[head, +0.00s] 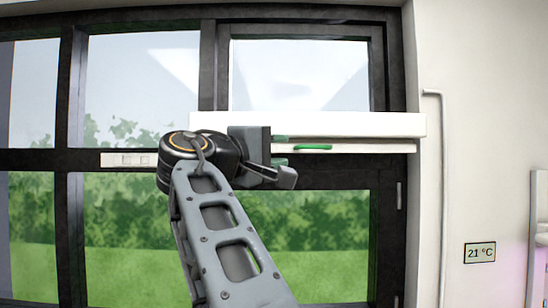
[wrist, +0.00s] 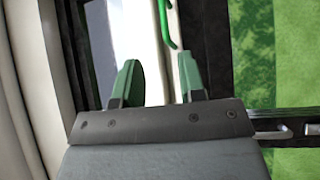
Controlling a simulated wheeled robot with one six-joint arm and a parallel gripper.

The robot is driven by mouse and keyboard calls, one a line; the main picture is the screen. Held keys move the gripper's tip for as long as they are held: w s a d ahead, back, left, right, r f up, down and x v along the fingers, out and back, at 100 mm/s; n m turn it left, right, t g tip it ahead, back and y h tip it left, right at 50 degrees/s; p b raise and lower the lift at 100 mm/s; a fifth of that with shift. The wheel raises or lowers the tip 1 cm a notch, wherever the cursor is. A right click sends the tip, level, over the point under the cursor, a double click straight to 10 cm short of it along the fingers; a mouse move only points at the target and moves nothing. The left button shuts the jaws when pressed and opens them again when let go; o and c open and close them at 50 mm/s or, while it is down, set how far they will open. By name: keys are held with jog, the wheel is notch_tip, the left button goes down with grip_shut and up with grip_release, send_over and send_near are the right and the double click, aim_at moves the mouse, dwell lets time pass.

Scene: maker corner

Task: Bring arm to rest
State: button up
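My gripper (head: 281,149) is raised in front of the window in the head view. Its two green fingertips also show in the wrist view (wrist: 158,82), spread apart with nothing held between them. A green handle-like piece (head: 313,147) on a white fixture (head: 350,124) lies just beyond the fingertips. In the wrist view the green piece (wrist: 164,25) shows ahead of the gap between the fingers, apart from them. My arm reaches up from the bottom of the head view and hides part of the window.
The dark-framed window (head: 391,60) fills most of the head view, with green hedges outside. A white wall panel on the right carries a pipe (head: 443,200) and a small display reading 21 °C (head: 479,252). A pale switch plate (head: 129,160) is left of my arm.

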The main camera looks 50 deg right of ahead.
jog(key=shift+a, duration=0.35)
dwell(0.5)
jog(key=w+f+n+t+y, duration=0.35)
jog(key=w+f+t, duration=0.25)
jog(key=w+f, duration=0.4)
jog(key=w+a+f+t+y, duration=0.1)
jog(key=a+f+y, duration=0.2)
jog(key=f, duration=0.5)
jog(key=w+a+f+y, duration=0.1)
jog(key=a+f+y, duration=0.15)
jog(key=f, duration=0.55)
jog(key=s+a+f+y, duration=0.4)
jog(key=a+f, duration=0.4)
jog(key=f, duration=0.4)
jog(key=s+a+f+m+y, duration=0.1)
jog(key=s+a+f+y, duration=0.4)
jog(key=a+f, duration=0.3)
notch_tip(320, 180, down, 4)
jog(key=shift+a+r+g+y, duration=0.15)
jog(key=shift+a+g+y, duration=0.15)
jog(key=shift+y, duration=0.4)
